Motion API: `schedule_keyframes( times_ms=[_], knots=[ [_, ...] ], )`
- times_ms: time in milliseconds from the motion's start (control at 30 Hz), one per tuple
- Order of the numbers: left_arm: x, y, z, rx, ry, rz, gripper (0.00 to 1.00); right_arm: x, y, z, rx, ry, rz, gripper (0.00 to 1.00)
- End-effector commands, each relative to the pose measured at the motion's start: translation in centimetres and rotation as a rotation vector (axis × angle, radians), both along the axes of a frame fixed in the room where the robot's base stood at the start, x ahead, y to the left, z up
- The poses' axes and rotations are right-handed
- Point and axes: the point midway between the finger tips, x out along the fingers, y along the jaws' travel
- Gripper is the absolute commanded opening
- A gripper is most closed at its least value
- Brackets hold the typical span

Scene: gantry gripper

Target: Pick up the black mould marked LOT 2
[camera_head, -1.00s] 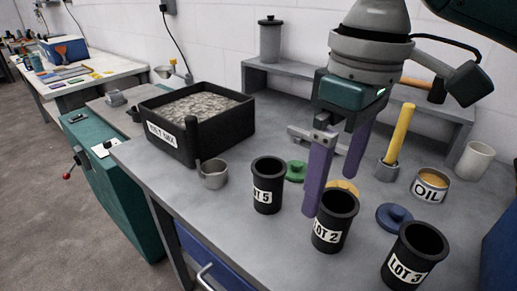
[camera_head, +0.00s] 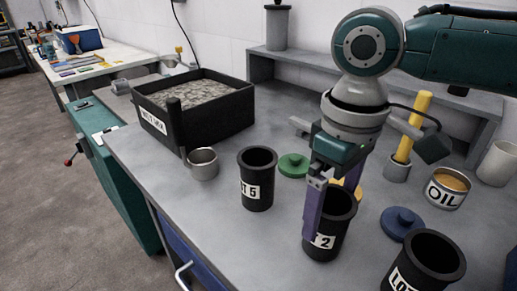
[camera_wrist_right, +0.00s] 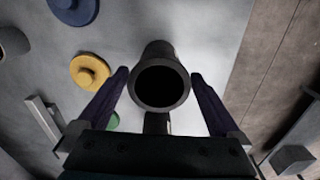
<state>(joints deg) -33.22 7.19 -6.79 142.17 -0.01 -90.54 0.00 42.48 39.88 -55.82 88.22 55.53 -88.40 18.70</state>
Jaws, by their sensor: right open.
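The black mould marked LOT 2 (camera_head: 335,235) stands upright on the grey bench, its label partly covered by a purple finger. My right gripper (camera_head: 332,205) is open and points down over it. One finger is in front of the mould and the other goes behind its rim. In the right wrist view the mould's round mouth (camera_wrist_right: 160,85) lies between the two open fingers (camera_wrist_right: 160,75), with gaps visible on both sides. Whether a finger touches the wall lower down I cannot tell. My left gripper is not in view.
The LOT 5 mould (camera_head: 258,180) stands to the left and another black mould (camera_head: 428,262) to the right. Green (camera_head: 293,165) and blue (camera_head: 402,223) lids, an oil tin (camera_head: 446,188), a metal cup (camera_head: 203,164) and a black tray (camera_head: 205,128) are nearby.

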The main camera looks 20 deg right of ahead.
Motion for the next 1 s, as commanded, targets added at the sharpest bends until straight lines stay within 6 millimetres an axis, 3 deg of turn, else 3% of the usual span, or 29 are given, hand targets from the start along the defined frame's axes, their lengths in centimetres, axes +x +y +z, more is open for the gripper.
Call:
schedule_keyframes(
  times_ms=[300, 1000],
  knots=[
    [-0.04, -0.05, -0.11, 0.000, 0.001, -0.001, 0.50, 0.02, 0.02, -0.56, 0.001, -0.002, 0.001, 0.98],
    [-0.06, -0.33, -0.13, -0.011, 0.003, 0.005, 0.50, 0.03, 0.01, -0.52, 0.001, -0.002, 0.001, 0.19]
  ],
)
